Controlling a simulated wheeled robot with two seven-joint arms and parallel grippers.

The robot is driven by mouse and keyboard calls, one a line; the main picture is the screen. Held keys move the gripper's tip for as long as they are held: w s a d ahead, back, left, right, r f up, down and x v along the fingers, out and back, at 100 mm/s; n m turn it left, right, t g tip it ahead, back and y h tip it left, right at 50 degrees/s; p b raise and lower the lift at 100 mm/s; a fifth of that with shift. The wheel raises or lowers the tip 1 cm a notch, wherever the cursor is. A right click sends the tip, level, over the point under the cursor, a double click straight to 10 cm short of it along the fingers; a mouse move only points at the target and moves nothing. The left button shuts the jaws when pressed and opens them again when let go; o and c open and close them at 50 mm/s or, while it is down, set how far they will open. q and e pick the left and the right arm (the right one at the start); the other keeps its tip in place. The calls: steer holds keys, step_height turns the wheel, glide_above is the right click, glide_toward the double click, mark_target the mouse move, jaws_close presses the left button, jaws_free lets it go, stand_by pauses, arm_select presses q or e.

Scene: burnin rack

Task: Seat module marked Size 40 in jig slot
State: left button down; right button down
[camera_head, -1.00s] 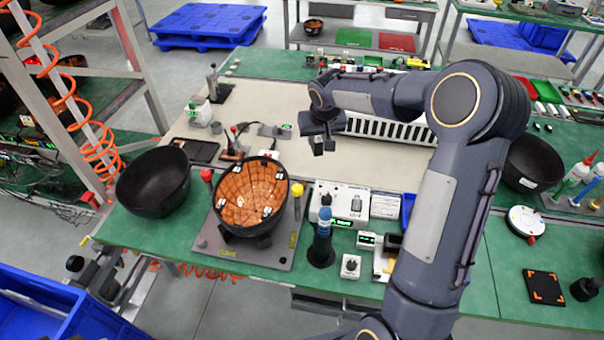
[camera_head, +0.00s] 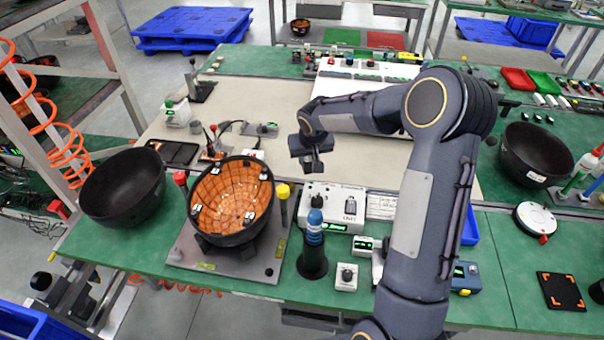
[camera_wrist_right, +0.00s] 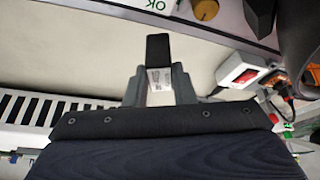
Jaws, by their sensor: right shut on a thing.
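My right gripper (camera_head: 314,167) hangs over the cream mat, to the right of the bowl fixture and above the table. In the right wrist view the gripper (camera_wrist_right: 159,88) is shut on a small dark module (camera_wrist_right: 158,48) with a white label (camera_wrist_right: 160,78); its print is too small to read. The black bowl jig (camera_head: 203,228) has an orange gridded inside with several small white-marked pieces, and sits on a grey plate (camera_head: 265,263). I cannot make out which slot is free. My left gripper is not in view.
A white slotted rack (camera_head: 350,72) stands at the back, partly behind my right arm. Empty-looking black bowls stand at left (camera_head: 122,187) and right (camera_head: 535,153). A blue-topped post (camera_head: 313,240) and a white device (camera_head: 330,205) stand right of the jig.

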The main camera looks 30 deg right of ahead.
mark_target(307, 170)
steer(key=shift+f, duration=2.6)
steer(key=shift+f, duration=0.1)
steer(key=shift+f, duration=0.15)
steer(key=c, duration=1.2)
jaws_free()
